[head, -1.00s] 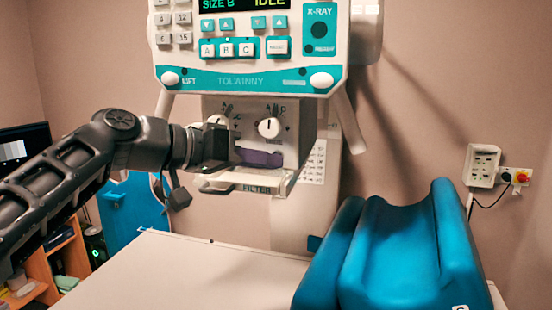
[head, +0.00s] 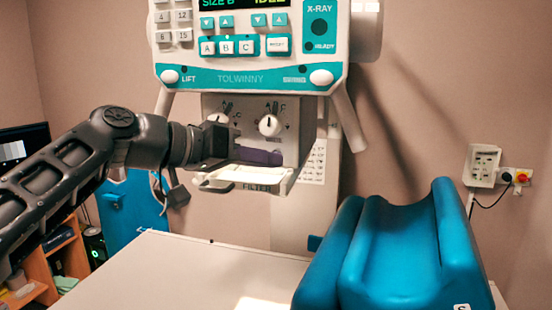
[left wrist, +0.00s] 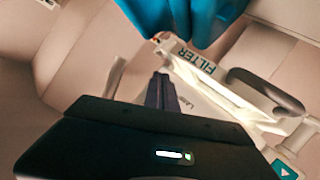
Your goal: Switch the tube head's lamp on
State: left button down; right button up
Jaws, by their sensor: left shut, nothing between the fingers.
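The tube head (head: 250,75) hangs over the table, with its control panel on top and two white knobs on the lower front, one of them the right knob (head: 269,125). Below them is a ledge marked FILTER (head: 256,188), whose inner part glows bright. It also shows in the left wrist view (left wrist: 195,60). My left gripper (head: 280,158) is shut and empty, its purple fingers in front of the lower front, under the knobs. Its fingers also show in the left wrist view (left wrist: 160,85). I cannot tell whether they touch the head. My right gripper is out of view.
A white table (head: 180,270) lies below, with a bright light patch (head: 262,303) at its near edge. A blue cradle (head: 400,250) stands on its right. A wall socket box (head: 483,165) is at the right. Shelves and a screen stand at the left.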

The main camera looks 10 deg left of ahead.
pick_arm(q)
jog(key=s+b, duration=0.3)
jog(key=s, duration=0.3)
jog(key=shift+a, duration=0.2)
